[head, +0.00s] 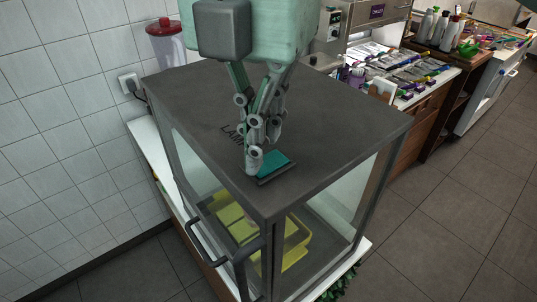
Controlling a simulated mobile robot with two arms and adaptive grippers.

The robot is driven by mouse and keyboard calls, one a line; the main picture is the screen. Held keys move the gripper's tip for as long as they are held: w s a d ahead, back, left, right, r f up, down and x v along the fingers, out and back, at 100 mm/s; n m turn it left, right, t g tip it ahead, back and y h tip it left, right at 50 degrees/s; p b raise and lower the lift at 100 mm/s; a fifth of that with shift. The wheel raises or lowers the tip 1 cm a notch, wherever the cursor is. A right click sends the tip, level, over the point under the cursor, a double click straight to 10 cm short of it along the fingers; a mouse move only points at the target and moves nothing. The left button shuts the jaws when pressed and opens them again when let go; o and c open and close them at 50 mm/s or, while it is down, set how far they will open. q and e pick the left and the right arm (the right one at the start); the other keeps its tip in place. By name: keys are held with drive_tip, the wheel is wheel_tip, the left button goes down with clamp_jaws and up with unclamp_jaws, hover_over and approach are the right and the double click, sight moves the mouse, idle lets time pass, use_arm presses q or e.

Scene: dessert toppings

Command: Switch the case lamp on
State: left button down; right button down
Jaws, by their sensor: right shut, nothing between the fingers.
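The glass display case has a dark grey top (340,120) with the label "LAMP" partly hidden behind my fingers. A teal rocker switch (277,162) in a dark frame sits on the top near the front corner. My right gripper (253,165) points down over the case top, shut and empty. Its fingertips are at the left edge of the switch; I cannot tell whether they touch it. The lamp itself is not visible. My left gripper is not in view.
A yellow tray (296,254) stands inside the case, behind glass. A black door handle (205,245) sticks out at the front left. A red-lidded jar (165,40) stands behind, near a wall socket (129,83). A cluttered counter is at the back right.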

drive_tip(key=shift+f+b, duration=0.95)
drive_tip(key=shift+f, duration=0.2)
idle(0.4)
drive_tip(key=shift+r+p, duration=2.55)
drive_tip(key=shift+r, duration=1.05)
drive_tip(key=shift+f, duration=0.1)
